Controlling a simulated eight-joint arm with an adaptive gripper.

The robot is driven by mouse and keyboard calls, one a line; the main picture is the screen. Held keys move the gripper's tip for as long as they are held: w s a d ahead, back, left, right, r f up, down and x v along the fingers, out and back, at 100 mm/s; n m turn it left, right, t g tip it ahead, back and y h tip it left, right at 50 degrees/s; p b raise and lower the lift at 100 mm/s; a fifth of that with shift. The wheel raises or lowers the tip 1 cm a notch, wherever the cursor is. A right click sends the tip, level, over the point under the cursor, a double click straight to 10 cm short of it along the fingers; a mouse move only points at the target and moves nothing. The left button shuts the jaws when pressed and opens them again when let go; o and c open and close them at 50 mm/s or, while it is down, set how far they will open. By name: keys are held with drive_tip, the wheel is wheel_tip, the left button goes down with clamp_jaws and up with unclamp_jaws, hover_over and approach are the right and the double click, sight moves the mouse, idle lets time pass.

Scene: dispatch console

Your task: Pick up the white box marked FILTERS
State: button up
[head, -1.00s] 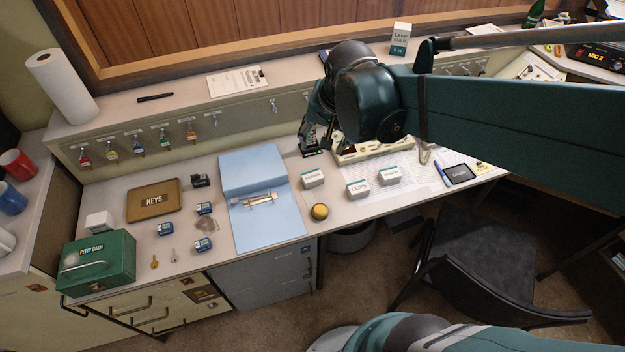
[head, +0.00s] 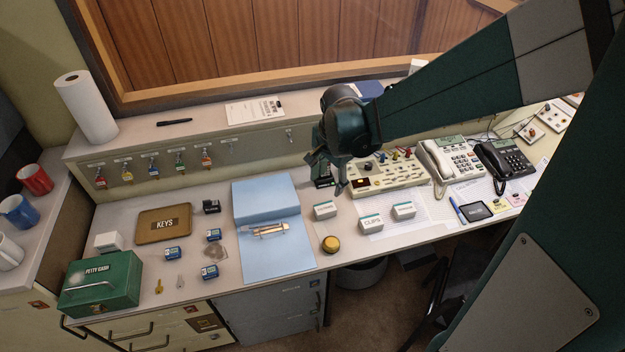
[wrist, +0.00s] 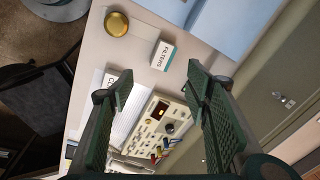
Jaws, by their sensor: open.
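The white box marked FILTERS (wrist: 163,55) lies in the wrist view between a round brass thing and the blue folder, with its lettering readable. In the head view the matching white box (head: 325,210) sits on the desk just right of the folder; its lettering is too small to read. My gripper (head: 327,176) is above the desk behind that box, apart from it. In the wrist view my open gripper (wrist: 160,80) has nothing between its fingers, and the box shows beyond the fingertips.
A CLIPS box (head: 371,223) and another white box (head: 404,210) stand to the right. The blue folder (head: 262,255) lies left, and a round brass thing (head: 331,244) is in front. A button console (head: 385,178) and phones (head: 450,158) are behind and right.

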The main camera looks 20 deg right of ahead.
sight(325, 207)
drive_tip(key=w+f+m, duration=0.1)
drive_tip(key=f, duration=0.3)
drive_tip(key=w+f+m+g, duration=0.1)
drive_tip(key=w+f, duration=0.1)
drive_tip(key=f, duration=0.1)
drive_tip(key=w+f+m+b, duration=0.1)
drive_tip(key=f+m, duration=0.1)
drive_tip(key=f, duration=0.2)
drive_tip(key=shift+w+d+f+g, duration=0.25)
drive_tip(key=shift+f+g, duration=0.1)
drive_tip(key=shift+g, duration=0.05)
drive_tip(key=shift+f+b, duration=0.35)
drive_tip(key=shift+f, duration=0.95)
drive_tip(key=shift+f, duration=0.1)
drive_tip(key=shift+d+f+b, duration=0.15)
drive_tip(key=shift+f+b, duration=0.6)
drive_tip(key=shift+f, duration=1.8)
drive_tip(key=c, duration=1)
